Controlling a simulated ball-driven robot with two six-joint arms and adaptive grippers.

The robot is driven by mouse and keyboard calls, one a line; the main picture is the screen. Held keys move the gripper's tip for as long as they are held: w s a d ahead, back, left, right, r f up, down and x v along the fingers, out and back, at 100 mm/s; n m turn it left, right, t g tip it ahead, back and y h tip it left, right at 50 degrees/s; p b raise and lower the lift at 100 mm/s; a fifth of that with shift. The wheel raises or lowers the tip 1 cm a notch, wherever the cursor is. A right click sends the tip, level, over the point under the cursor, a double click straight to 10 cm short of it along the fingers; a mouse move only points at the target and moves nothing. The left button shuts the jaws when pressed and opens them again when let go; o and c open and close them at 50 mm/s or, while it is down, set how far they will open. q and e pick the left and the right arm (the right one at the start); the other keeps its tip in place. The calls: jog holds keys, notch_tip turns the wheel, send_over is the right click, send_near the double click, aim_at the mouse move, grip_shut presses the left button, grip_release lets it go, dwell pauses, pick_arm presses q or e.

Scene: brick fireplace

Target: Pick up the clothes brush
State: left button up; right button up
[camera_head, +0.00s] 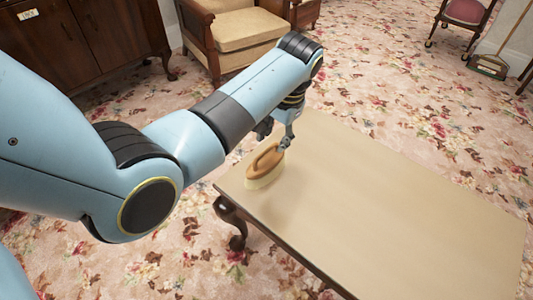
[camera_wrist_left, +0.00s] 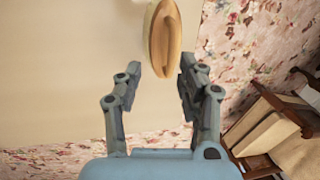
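The clothes brush (camera_head: 264,166), a wooden oval with a handle and pale bristles, stands on the table (camera_head: 380,205) near its left corner. My left gripper (camera_head: 277,143) is just above and behind it in the head view. In the left wrist view the brush (camera_wrist_left: 165,42) is beyond the fingertips, roughly in line with the gap and nearer the right finger. The left gripper (camera_wrist_left: 158,74) is open with nothing between its fingers. Whether a fingertip touches the brush I cannot tell. My right gripper is in neither view.
The rest of the tabletop is bare. A wooden armchair (camera_head: 240,30) with a beige cushion and a dark cabinet (camera_head: 95,40) stand behind. A pink-seated chair (camera_head: 466,12) and a carpet sweeper (camera_head: 490,66) are at the far right. Floral carpet (camera_head: 400,90) surrounds the table.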

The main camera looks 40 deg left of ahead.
aim_at(267, 150)
pick_arm(q)
jog(key=f, duration=0.1)
jog(key=w+a+f+b, duration=0.1)
jog(key=w+f+b, duration=0.1)
jog(key=shift+a+f, duration=0.25)
jog(key=shift+a, duration=0.05)
jog(key=shift+a+f, duration=0.15)
jog(key=shift+f, duration=0.35)
jog(key=f+b, duration=0.1)
jog(key=a+f, duration=0.1)
jog(key=f, duration=0.1)
jog(key=f+b, duration=0.1)
jog(key=shift+s+a+f+b, duration=0.15)
jog(key=shift+a+f+b, duration=0.15)
jog(key=shift+f, duration=0.1)
jog(key=shift+r, duration=0.15)
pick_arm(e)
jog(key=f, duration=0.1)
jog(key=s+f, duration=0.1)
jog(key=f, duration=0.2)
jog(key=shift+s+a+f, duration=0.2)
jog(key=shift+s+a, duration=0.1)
pick_arm(q)
grip_shut()
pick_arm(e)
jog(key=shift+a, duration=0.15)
